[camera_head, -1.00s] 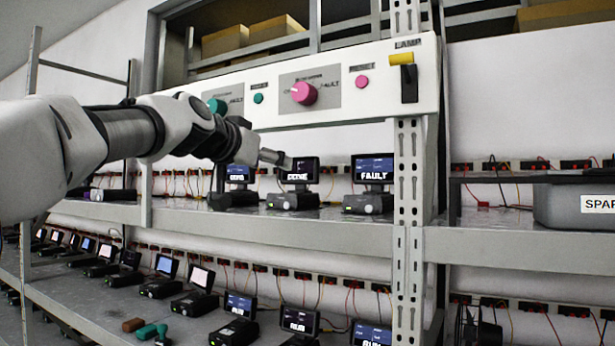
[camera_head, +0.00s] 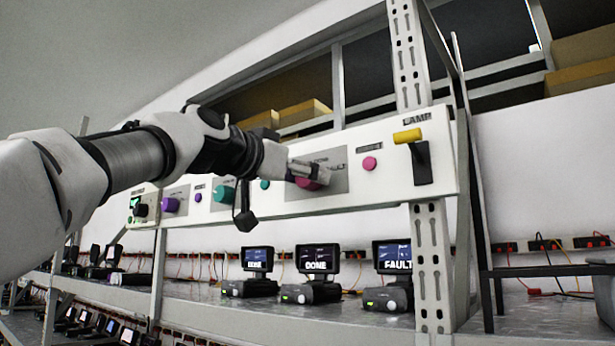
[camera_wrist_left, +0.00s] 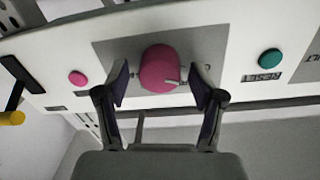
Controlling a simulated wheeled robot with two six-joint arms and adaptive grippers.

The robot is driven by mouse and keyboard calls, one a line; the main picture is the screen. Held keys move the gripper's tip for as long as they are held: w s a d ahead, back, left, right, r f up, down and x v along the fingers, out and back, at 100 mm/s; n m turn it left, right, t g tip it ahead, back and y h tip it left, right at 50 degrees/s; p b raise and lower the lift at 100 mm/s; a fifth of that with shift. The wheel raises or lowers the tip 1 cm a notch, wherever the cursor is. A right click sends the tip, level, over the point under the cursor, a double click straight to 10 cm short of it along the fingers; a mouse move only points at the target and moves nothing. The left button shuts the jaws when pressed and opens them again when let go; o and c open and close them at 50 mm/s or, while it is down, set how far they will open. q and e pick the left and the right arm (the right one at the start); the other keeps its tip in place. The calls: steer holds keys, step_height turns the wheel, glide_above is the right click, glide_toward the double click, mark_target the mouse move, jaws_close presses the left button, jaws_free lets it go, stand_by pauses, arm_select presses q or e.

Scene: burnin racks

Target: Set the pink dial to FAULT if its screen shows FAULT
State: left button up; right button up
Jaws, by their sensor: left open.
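The pink dial (camera_head: 308,182) sits on a grey plate of the white panel (camera_head: 290,207), mostly behind my left gripper (camera_head: 312,172) in the head view. In the left wrist view the dial (camera_wrist_left: 158,70) is round with a pale pointer mark at its lower right. My left gripper (camera_wrist_left: 160,90) is open, one finger on each side of the dial with gaps. Below the panel, small screens stand on a shelf: FAULT (camera_head: 394,255) at right, DONE (camera_head: 317,258) in the middle, and another at left (camera_head: 257,259) that seems to read DONE. My right gripper is not in view.
A pink button (camera_head: 370,163) and a yellow-handled lamp lever (camera_head: 408,136) are right of the dial. A teal dial (camera_head: 223,194), teal button (camera_head: 265,184) and purple dial (camera_head: 171,204) are left. A perforated steel post (camera_head: 432,260) stands at the right.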

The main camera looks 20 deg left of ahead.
arm_select(q)
steer(key=shift+s+a, duration=0.2)
steer(key=c, duration=1)
steer(key=shift+d+r, duration=0.1)
steer(key=shift+d, duration=0.05)
steer(key=shift+c, duration=0.7)
